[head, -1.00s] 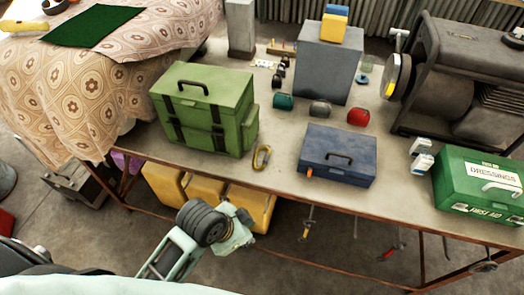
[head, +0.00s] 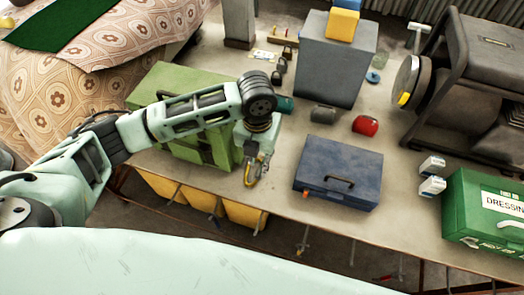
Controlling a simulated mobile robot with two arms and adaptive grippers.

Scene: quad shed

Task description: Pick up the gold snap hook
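The gold snap hook (head: 248,175) lies on the workbench (head: 285,198) near its front edge, between the green case and the blue toolbox. It is partly hidden by my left gripper (head: 255,173), which points down right over it. The fingertips are at the hook or just above it. I cannot tell whether they touch it or how far apart they are. My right gripper is not in view.
A green case (head: 160,85) stands left, partly behind my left arm. A blue toolbox (head: 338,168) stands right, with a red can (head: 365,125) and a grey box (head: 330,65) behind. A green first aid box (head: 465,205) is at far right.

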